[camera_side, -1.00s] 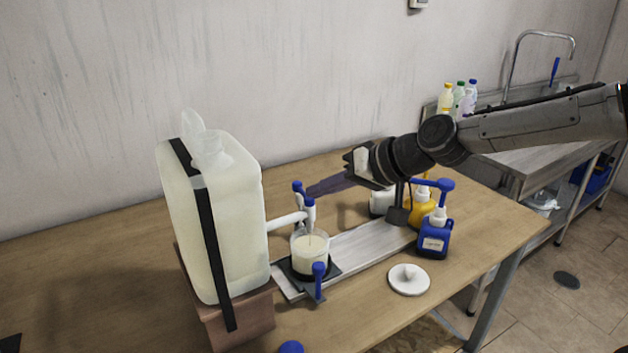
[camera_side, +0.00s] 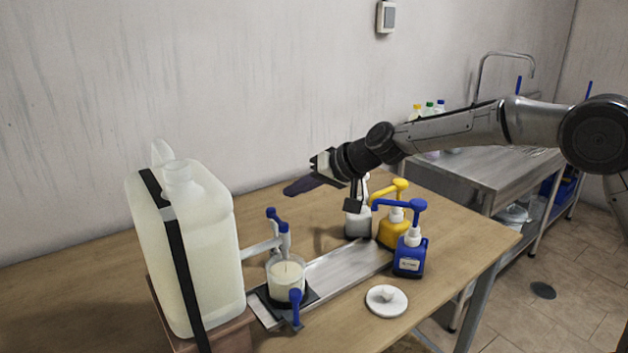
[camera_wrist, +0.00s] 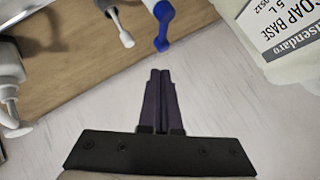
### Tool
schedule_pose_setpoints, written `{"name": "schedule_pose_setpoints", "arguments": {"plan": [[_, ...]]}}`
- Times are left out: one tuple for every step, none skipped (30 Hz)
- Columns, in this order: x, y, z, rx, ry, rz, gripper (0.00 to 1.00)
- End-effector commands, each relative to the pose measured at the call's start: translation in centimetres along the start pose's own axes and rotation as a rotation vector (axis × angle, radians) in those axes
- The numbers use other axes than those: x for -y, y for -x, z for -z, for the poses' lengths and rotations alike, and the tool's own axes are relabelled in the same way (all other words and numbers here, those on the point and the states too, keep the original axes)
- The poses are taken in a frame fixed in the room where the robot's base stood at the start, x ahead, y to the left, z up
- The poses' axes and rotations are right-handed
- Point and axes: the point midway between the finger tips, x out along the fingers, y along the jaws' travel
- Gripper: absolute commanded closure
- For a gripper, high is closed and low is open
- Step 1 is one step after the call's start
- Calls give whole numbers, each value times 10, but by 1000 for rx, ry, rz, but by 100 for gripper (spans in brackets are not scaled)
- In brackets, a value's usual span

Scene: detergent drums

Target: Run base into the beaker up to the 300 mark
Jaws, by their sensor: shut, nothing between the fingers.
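The translucent drum (camera_side: 190,255) of base stands at the left in the side view, a black strap around it. It also shows in the wrist view, labelled SOAP BASE (camera_wrist: 285,30). Its white tap (camera_side: 262,247) has blue ends (camera_side: 272,213). The beaker (camera_side: 286,279) stands on a dark plate below the tap and holds cream-coloured liquid. Its marks cannot be read, and I cannot tell whether liquid is running. My gripper (camera_side: 299,188) is shut and empty, in the air above and right of the tap. Its dark fingers (camera_wrist: 160,95) are together in the wrist view.
Blue (camera_side: 410,256), yellow (camera_side: 393,230) and grey-white (camera_side: 358,222) pump bottles stand right of the beaker. A white knobbed disc (camera_side: 387,300) lies near the front edge. A small blue-topped post (camera_side: 296,300) stands before the beaker. A metal sink bench (camera_side: 480,165) is behind.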

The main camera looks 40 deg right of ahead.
Motion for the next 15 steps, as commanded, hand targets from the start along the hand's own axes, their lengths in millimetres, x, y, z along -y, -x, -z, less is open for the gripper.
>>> {"name": "schedule_pose_setpoints", "arguments": {"plan": [[0,-8,-5,4,0,0,100],[0,-11,-9,4,0,1,100],[0,-15,-13,3,1,0,100],[0,-17,-16,3,0,0,100],[0,-20,-18,3,0,0,100],[0,-22,-21,1,0,1,100],[0,-24,-23,1,-1,0,100],[0,-26,-24,1,0,0,100],[0,-27,-26,1,1,1,100],[1,-28,-27,0,1,1,100],[1,-29,-28,0,1,1,100],[1,-30,-28,0,0,1,100],[0,-30,-28,0,0,1,100],[0,-30,-29,-1,0,1,100],[0,-30,-29,-1,0,1,100]]}}
